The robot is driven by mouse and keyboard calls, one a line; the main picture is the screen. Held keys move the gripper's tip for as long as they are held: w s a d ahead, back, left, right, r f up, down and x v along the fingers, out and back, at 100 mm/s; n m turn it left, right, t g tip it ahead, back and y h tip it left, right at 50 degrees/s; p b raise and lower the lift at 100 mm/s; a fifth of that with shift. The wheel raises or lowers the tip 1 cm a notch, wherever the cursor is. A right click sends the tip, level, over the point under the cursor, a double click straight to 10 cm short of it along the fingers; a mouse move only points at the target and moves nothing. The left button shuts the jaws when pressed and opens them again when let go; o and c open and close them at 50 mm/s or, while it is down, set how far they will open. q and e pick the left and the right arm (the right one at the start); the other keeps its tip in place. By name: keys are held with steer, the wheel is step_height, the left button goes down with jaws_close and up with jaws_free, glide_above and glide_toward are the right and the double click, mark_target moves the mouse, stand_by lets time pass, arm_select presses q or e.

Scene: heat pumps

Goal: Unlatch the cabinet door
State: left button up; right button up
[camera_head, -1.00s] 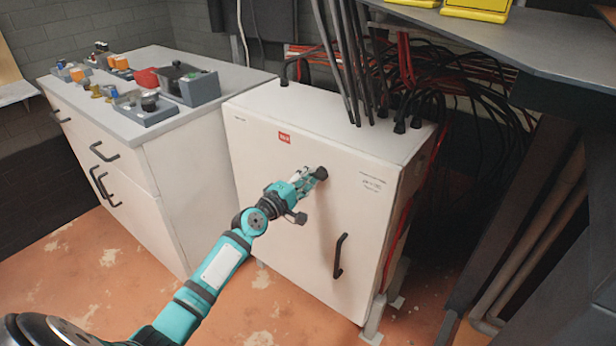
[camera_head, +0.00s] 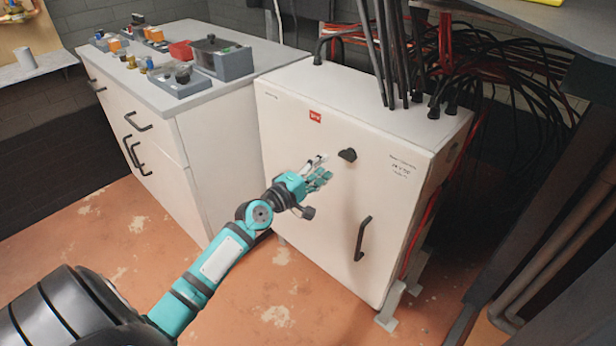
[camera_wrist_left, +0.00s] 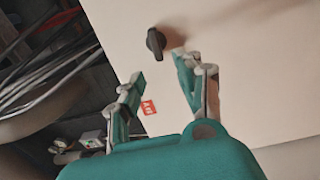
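The white cabinet (camera_head: 300,150) stands in the middle of the head view with its door facing me. A black latch knob (camera_head: 347,154) sits on the upper part of the door, and a black vertical handle (camera_head: 362,239) is lower right. My left gripper (camera_head: 322,170) is in front of the door, just left of the latch and apart from it. In the left wrist view the fingers (camera_wrist_left: 158,74) are spread with nothing between them, and the latch (camera_wrist_left: 156,42) lies beyond the fingertips. My right gripper is in neither view.
A white drawer unit (camera_head: 225,130) with switches and boxes on top stands left of the cabinet. Black cables (camera_head: 392,55) rise from the cabinet's top. A grey table (camera_head: 530,20) overhangs at right. The orange floor in front is clear.

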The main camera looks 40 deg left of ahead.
arm_select(q)
steer(key=s, duration=0.5)
steer(key=shift+s+a, duration=0.4)
